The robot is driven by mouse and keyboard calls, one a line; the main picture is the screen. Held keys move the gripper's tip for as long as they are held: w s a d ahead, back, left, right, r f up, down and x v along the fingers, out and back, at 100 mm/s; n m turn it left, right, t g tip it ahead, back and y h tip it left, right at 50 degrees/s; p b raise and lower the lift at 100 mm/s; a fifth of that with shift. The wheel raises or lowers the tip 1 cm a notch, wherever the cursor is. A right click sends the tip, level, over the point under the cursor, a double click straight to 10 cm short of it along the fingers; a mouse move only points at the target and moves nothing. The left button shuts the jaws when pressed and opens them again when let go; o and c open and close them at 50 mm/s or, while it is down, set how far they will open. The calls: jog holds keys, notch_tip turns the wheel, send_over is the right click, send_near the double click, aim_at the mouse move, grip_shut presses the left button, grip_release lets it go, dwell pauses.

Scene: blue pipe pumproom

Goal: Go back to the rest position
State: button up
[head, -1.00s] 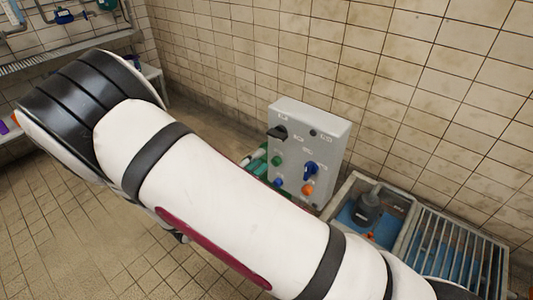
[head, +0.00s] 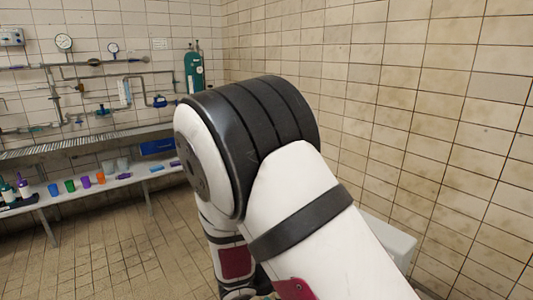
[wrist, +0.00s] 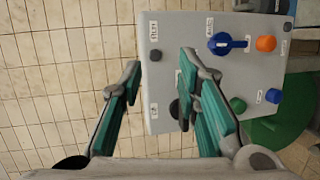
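My gripper (wrist: 160,72) shows in the wrist view with its two teal-and-grey fingers apart and nothing between them. A grey control box (wrist: 168,28) lies beyond the fingers, turned sideways in that view. It carries a blue knob (wrist: 226,43), an orange button (wrist: 266,43), a green button (wrist: 238,104), a blue button (wrist: 273,96) and dark knobs, one partly hidden by the right finger. I cannot tell whether the fingers touch the box. In the head view, my white-and-black arm fills the middle and my fingers are not visible.
In the head view, a bench (head: 105,184) with several coloured cups and bottles stands at the left. Pipes, gauges and a green cylinder (head: 194,72) are above it. A tiled wall is at the right. A pale box edge (head: 396,240) shows behind my arm. The floor at left is clear.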

jog(key=s+d+r+m+g+y+p, duration=0.2)
jog(key=s+d+r+g+y, duration=0.15)
jog(key=s+r, duration=0.4)
jog(key=s+d+r+m+g+y+p, duration=0.2)
jog(key=s+d+r+g+y, duration=0.15)
jog(key=s+r, duration=0.35)
jog(key=s+a+r+t+y+p, duration=0.2)
jog(key=s+r+t+y, duration=0.1)
jog(key=s+r+y, duration=0.1)
jog(key=s+a+r+t+y+p, duration=0.2)
jog(key=s+r, duration=0.4)
jog(key=s, duration=0.3)
jog(key=shift+s+r+t+y+p, duration=0.3)
jog(key=shift+r+t+y+p, duration=0.1)
jog(key=shift+y, duration=0.5)
jog(key=shift+a, duration=0.1)
jog(key=shift+d, duration=0.2)
